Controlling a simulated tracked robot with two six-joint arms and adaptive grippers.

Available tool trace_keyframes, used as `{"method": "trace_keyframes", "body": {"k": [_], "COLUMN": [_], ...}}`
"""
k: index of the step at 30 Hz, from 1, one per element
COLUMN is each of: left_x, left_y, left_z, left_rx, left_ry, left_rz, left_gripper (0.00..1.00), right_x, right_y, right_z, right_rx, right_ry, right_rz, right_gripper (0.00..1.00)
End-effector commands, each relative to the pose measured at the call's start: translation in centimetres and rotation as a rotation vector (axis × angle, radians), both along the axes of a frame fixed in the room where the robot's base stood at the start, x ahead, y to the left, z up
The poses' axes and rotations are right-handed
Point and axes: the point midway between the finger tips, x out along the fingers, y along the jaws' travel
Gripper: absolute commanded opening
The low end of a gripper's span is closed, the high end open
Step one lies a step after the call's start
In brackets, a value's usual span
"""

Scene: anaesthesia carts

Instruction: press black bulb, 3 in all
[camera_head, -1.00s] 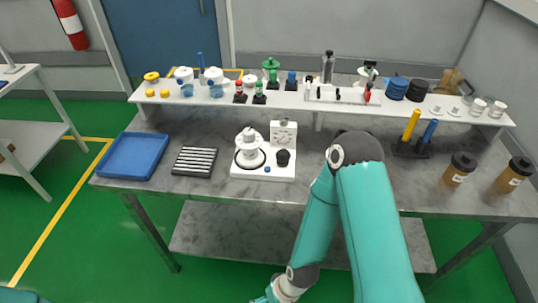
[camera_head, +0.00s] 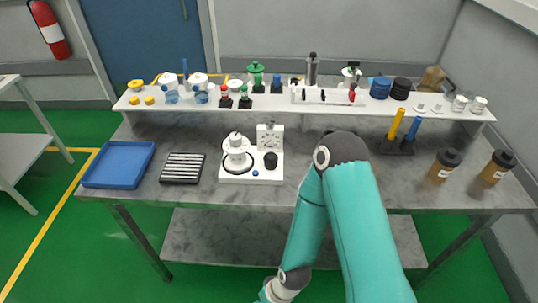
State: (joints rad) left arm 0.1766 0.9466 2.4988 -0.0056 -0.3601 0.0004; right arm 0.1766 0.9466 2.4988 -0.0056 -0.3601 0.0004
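The black bulb (camera_head: 271,160) stands at the right side of a white device (camera_head: 250,179) on the grey table, in front of a square gauge (camera_head: 270,136). A white domed part (camera_head: 236,152) stands on the left of the device, and a small blue knob (camera_head: 255,173) is at its front. My teal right arm comes up from the bottom of the picture, to the right of the device and apart from the bulb. Its gripper is outside the picture. My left gripper is not in view either. Nothing touches the bulb.
A blue tray (camera_head: 86,182) and a black slotted rack (camera_head: 183,168) lie left of the device. A white shelf (camera_head: 200,118) with several bottles and fittings runs along the back. Brown bottles (camera_head: 444,164) stand at the right. The table in front of the shelf is partly clear.

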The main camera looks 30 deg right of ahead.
Motion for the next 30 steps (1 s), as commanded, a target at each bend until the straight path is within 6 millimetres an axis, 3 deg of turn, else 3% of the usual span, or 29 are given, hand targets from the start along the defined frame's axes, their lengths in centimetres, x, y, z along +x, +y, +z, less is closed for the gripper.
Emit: {"method": "trace_keyframes", "body": {"k": [1,15,30], "left_x": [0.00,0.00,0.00], "left_y": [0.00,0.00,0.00], "left_z": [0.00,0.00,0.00], "left_rx": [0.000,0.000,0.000], "left_ry": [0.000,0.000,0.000], "left_rz": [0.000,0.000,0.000], "left_gripper": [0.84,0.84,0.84], "right_x": [0.00,0.00,0.00], "right_y": [0.00,0.00,0.00], "right_z": [0.00,0.00,0.00], "right_rx": [0.000,0.000,0.000], "right_ry": [0.000,0.000,0.000], "right_rz": [0.000,0.000,0.000], "right_gripper": [0.75,0.00,0.00]}}
